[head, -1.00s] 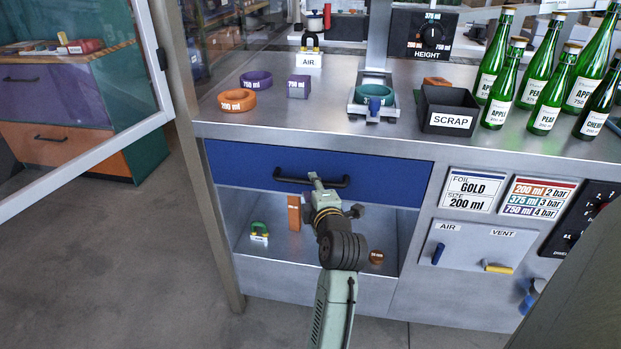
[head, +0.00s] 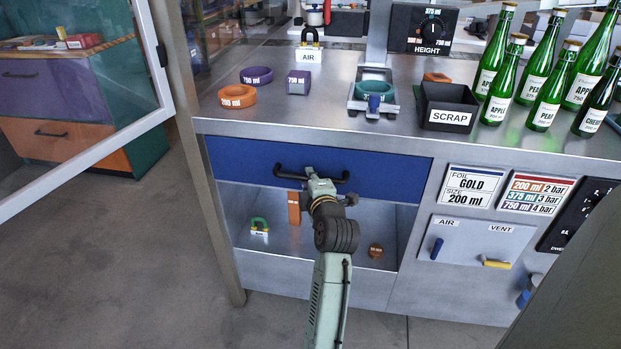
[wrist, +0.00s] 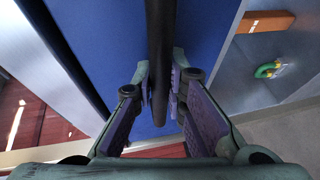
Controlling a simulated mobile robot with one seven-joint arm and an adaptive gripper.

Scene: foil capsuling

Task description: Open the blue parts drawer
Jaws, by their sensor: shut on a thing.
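The blue parts drawer (head: 385,180) sits under the steel worktop, its front looking flush with the cabinet. Its black bar handle (head: 283,174) runs across the middle of the front. My gripper (head: 312,176) is at the middle of the handle. In the wrist view, the dark handle (wrist: 160,30) passes between the two fingers of my gripper (wrist: 160,72), which are shut on it. The drawer's blue face (wrist: 105,45) lies just beyond the fingertips. The inside of the drawer is hidden.
The worktop above holds rings, a SCRAP bin (head: 447,107) and green bottles. A glass door frame (head: 95,150) stands at left.

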